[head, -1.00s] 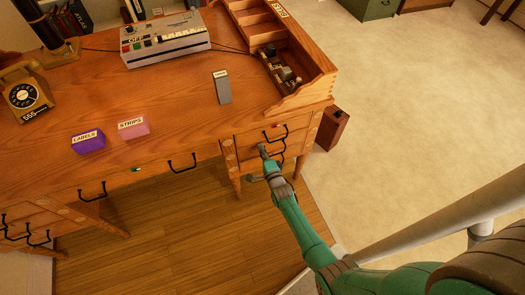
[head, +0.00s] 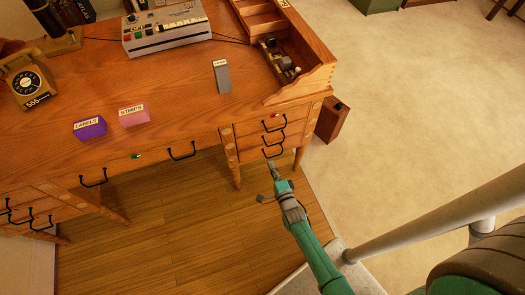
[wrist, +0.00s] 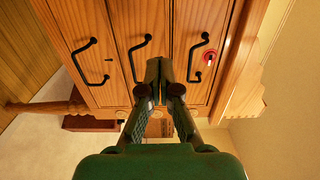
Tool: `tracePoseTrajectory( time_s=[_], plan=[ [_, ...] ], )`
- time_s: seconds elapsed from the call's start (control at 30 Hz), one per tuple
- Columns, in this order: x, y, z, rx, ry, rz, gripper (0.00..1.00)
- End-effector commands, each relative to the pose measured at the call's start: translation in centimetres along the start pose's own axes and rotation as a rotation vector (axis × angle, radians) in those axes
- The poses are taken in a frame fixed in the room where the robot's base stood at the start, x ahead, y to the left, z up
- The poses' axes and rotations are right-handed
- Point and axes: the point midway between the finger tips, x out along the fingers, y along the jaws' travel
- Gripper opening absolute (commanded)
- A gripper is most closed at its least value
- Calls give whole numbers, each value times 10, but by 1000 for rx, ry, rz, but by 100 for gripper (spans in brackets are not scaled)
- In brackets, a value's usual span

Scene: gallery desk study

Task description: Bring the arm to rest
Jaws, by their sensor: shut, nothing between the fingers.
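My gripper (head: 272,165) is in front of the right-hand drawer stack of the wooden desk, just below the lowest handle in the head view. In the wrist view my gripper (wrist: 165,65) has its fingers together, with nothing between them. The drawers (wrist: 140,25) with black handles lie beyond the fingertips, and all look closed. The gripper appears apart from the handles. My green arm reaches up to it from the lower right of the head view.
The desk top (head: 180,85) holds a purple box (head: 90,127), a pink box (head: 134,115), a grey block (head: 222,77), a telephone (head: 28,82) and a control machine (head: 165,28). A brown case (head: 332,122) stands right of the desk. Open floor (head: 190,215) lies in front.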

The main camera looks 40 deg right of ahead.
Motion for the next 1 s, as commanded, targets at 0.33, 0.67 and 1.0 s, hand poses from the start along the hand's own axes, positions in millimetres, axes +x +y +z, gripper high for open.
tracePoseTrajectory(
  time_s=[0.33, 0.67, 1.0],
  plan=[
    [-7, 0, 1, -12, -3, 2, 0],
    [-104, -20, 22, -310, -66, 47, 0],
    [-220, -82, 36, -729, -172, 74, 0]
  ],
)
